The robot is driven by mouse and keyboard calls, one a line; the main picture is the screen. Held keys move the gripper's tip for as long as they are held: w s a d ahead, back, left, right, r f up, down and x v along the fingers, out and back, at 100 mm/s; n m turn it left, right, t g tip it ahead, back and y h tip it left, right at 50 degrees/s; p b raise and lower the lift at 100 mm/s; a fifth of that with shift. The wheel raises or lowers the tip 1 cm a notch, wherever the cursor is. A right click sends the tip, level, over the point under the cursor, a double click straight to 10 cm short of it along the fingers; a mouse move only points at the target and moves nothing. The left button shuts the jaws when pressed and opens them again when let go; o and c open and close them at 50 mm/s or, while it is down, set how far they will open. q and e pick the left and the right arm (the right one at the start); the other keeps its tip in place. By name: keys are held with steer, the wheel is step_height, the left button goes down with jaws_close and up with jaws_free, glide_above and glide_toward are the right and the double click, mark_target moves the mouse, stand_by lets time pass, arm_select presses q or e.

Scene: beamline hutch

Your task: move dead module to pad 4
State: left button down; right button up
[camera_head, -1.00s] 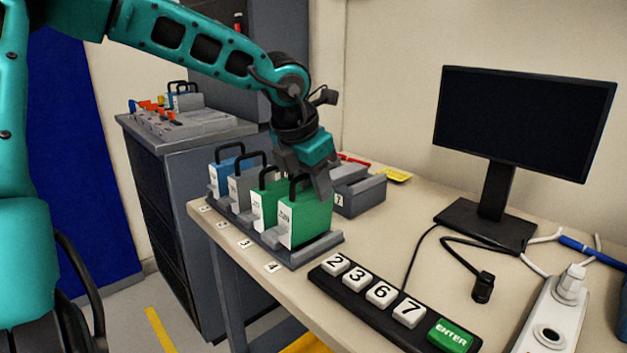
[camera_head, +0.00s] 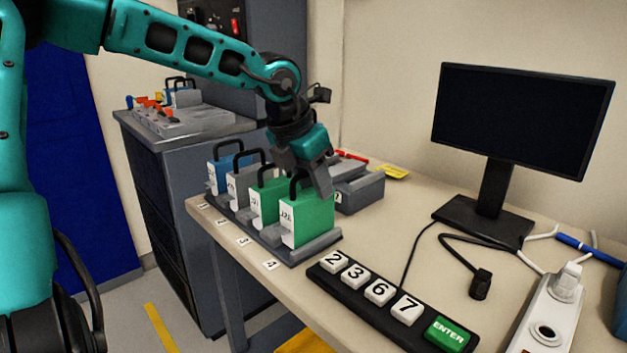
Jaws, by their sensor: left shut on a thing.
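Several modules with black handles stand in a grey rack on the table: a blue module (camera_head: 219,176), a grey module (camera_head: 238,188), a green module (camera_head: 265,203) and a front green module (camera_head: 308,221). The front green module stands in the slot by the label 4 (camera_head: 270,265). My left gripper (camera_head: 306,183) is at the top of this front module, shut on its handle. The fingers partly hide the handle. Which module is dead cannot be told from the picture. My right gripper is not in view.
A grey box (camera_head: 362,191) sits behind the rack. A keypad (camera_head: 375,302) with number keys and a green ENTER key lies in front. A monitor (camera_head: 521,120) and a white power strip (camera_head: 550,318) stand at the right. A side cabinet (camera_head: 180,130) carries another rack.

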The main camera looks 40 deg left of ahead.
arm_select(q)
steer(key=shift+a, duration=0.1)
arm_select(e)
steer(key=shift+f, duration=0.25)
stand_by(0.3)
arm_select(q)
steer(key=shift+f+b, duration=0.4)
steer(key=shift+b, duration=0.35)
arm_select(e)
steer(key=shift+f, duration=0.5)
arm_select(q)
steer(key=c, duration=0.6)
jaws_free()
steer(key=shift+s+r, duration=0.15)
steer(key=shift+r, duration=0.15)
steer(key=p+v, duration=0.2)
steer(key=v, duration=0.3)
steer(key=shift+r, duration=0.15)
steer(key=p+v, duration=0.1)
steer(key=v, duration=0.5)
steer(key=shift+s+r, duration=0.25)
steer(key=shift+r, duration=0.2)
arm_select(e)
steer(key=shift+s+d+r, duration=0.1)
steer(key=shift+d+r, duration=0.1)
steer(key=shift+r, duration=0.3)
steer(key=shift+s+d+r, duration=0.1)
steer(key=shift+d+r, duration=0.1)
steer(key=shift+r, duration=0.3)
